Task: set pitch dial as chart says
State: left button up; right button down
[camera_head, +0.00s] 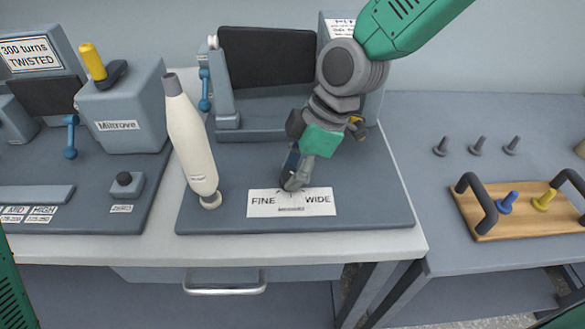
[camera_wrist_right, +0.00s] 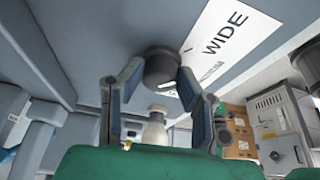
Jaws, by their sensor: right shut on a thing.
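The pitch dial is a dark round knob (camera_wrist_right: 161,66) on a white plate (camera_head: 263,209) marked FINE at left and WIDE at right. My right gripper (camera_head: 294,180) reaches down onto the dial from above and is shut on it. In the right wrist view its two fingers (camera_wrist_right: 158,78) press the knob from both sides. The gripper mostly hides the dial and its pointer in the head view. A partly hidden label (camera_head: 341,27) at the back is too small and covered to read fully. My left gripper is not in view.
A white bobbin (camera_head: 190,135) stands tilted left of the dial. A Miltrove machine (camera_head: 122,110) with a yellow-topped lever and a "300 turns TWISTED" sign (camera_head: 30,53) is at left. A wooden tray (camera_head: 520,213) with black handles and blue and yellow bobbins lies at right, near several grey pegs (camera_head: 478,146).

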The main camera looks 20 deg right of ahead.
jog(key=shift+r, duration=0.1)
jog(key=m+t+p, duration=0.1)
jog(key=m, duration=0.1)
jog(key=m+p, duration=0.2)
jog(key=shift+r+t+h, duration=0.1)
jog(key=shift+t+h, duration=0.2)
jog(key=shift+t, duration=0.1)
jog(key=m+p, duration=0.1)
jog(key=m, duration=0.2)
jog(key=m+t+h+p, duration=0.1)
jog(key=m+p, duration=0.1)
jog(key=shift+a+m+h, duration=0.15)
jog(key=shift+m+h, duration=0.15)
jog(key=shift+m, duration=0.1)
jog(key=shift+w, duration=0.1)
jog(key=c, duration=1.4)
grip_release()
jog(key=shift+o, duration=1.1)
jog(key=v, duration=1.1)
jog(key=shift+s+r, duration=0.2)
jog(key=shift+s, duration=0.15)
